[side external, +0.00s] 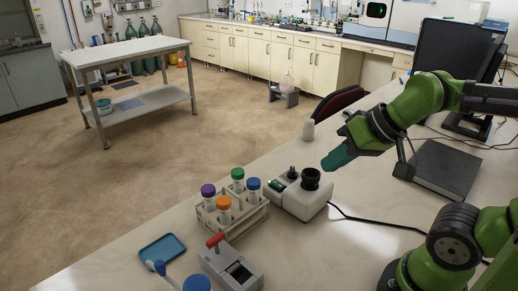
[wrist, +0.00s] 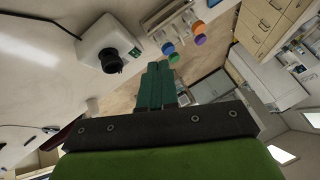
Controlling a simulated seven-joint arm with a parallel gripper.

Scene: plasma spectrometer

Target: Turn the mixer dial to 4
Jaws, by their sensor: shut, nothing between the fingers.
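The mixer (side external: 304,204) is a white box on the bench with a black cup (side external: 311,179) on top. A small black knob (side external: 292,173), which looks like the dial, sits beside the cup, near a small green-lit panel (side external: 275,184). Its setting is too small to read. The mixer (wrist: 92,40) also shows upper left in the wrist view. My gripper (side external: 328,166), with teal fingers, is above and to the right of the mixer, apart from it. In the wrist view the fingers (wrist: 158,68) are together and empty.
A rack (side external: 233,221) of tubes with purple, green, orange and blue caps stands left of the mixer. A grey device (side external: 230,268) with a red handle and a blue tray (side external: 162,250) are nearer the front. A cable runs right from the mixer.

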